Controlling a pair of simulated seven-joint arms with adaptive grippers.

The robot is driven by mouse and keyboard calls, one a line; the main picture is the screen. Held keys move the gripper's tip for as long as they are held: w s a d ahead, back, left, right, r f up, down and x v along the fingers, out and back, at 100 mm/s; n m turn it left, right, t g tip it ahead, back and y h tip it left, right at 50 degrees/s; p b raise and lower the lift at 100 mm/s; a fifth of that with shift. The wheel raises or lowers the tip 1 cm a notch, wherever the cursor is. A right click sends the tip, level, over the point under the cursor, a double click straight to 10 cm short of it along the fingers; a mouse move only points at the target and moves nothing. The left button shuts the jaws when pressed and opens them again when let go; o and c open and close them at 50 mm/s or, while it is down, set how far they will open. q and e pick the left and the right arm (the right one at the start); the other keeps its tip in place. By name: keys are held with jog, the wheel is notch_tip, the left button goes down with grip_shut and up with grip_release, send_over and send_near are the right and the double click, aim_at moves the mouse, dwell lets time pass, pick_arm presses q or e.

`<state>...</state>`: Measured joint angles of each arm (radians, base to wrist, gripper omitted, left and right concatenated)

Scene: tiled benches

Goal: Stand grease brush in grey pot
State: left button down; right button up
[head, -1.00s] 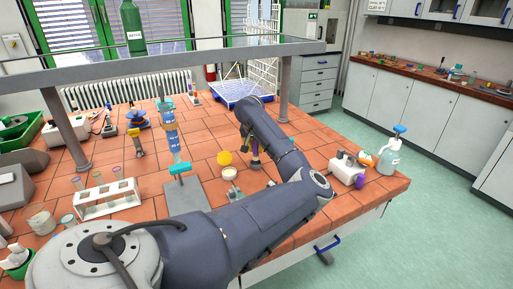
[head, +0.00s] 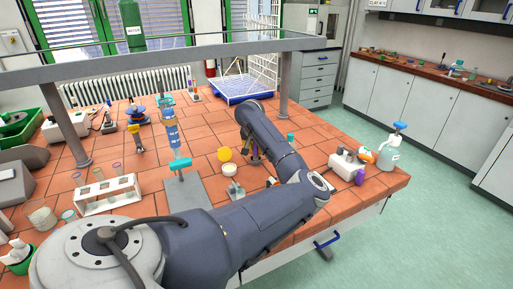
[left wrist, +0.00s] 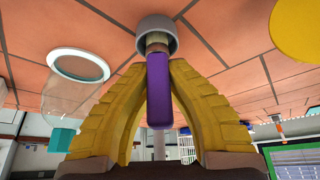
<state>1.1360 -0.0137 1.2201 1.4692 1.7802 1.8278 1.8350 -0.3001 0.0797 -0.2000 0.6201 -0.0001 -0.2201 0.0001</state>
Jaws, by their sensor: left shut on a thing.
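The grease brush (left wrist: 158,90) has a purple handle with a pale band at its far end. My left gripper (left wrist: 161,68) is shut on it, its yellow fingers closing on both sides of the handle. The grey pot (left wrist: 155,22) is right at the far end of the brush. That end overlaps the pot's mouth and looks to be inside it; whether it touches the bottom is hidden. In the head view, my left gripper (head: 254,155) is partly hidden behind my arm, and the pot cannot be made out. My right gripper is not in view.
A yellow round thing (head: 224,155) and a small white container (head: 229,169) stand left of the gripper. A clear glass vessel (left wrist: 78,75) is close by in the wrist view. A test tube rack (head: 108,195) stands left; a wash bottle (head: 389,155) is at the right edge.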

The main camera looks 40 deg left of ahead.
pick_arm(q)
jog(key=shift+f, duration=0.1)
jog(key=c, duration=1.3)
grip_release()
jog(key=v, duration=1.2)
jog(key=shift+s, duration=0.1)
